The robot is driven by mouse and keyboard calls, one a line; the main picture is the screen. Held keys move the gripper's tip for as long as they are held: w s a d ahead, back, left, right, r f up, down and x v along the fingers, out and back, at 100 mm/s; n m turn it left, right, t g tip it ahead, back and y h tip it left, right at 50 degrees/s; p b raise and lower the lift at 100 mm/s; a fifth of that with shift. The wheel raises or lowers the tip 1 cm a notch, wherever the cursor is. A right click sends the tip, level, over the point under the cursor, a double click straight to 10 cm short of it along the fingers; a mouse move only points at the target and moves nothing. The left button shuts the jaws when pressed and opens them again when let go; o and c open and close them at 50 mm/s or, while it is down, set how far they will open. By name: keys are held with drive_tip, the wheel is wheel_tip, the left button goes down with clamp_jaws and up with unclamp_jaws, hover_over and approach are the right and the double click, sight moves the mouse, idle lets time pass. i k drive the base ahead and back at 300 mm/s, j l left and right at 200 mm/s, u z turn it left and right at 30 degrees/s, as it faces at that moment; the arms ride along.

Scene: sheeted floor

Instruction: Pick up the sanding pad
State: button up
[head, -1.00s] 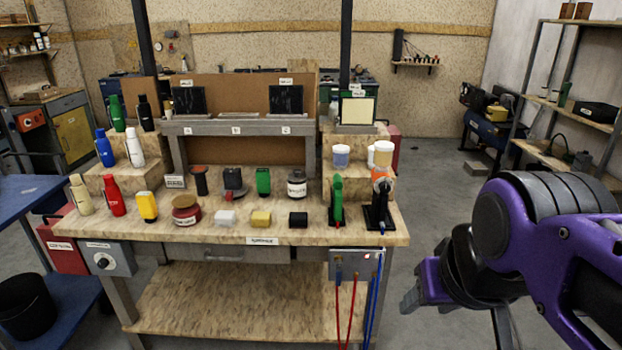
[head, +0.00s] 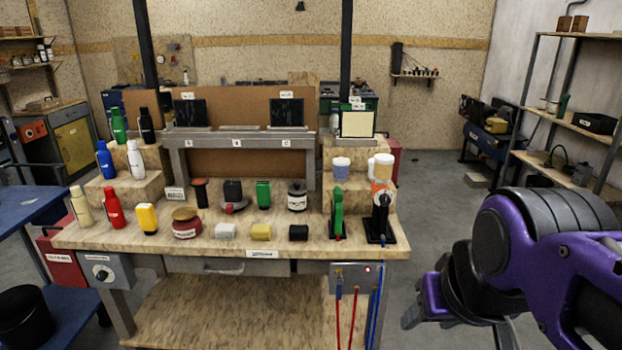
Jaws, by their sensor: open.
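No label I can read marks the sanding pad. I cannot tell which of these is the pad. My gripper (head: 412,316) is at the lower right, beyond the bench's right edge and well apart from these objects. It is open and empty; its fingers are only partly visible, with my purple arm behind them.
Coloured bottles (head: 112,207) stand on the left of the bench. A green tool (head: 338,213) and a black-and-orange tool (head: 381,212) stand upright at its right. Red and blue hoses (head: 338,318) hang at the front right.

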sight(297, 232)
drive_tip(key=i+j+z, duration=0.75)
drive_tip(key=j+z, duration=0.25)
drive_tip(key=k+j+z, duration=0.25)
drive_tip(key=i+j+u, duration=0.2)
drive_tip(key=i, duration=0.2)
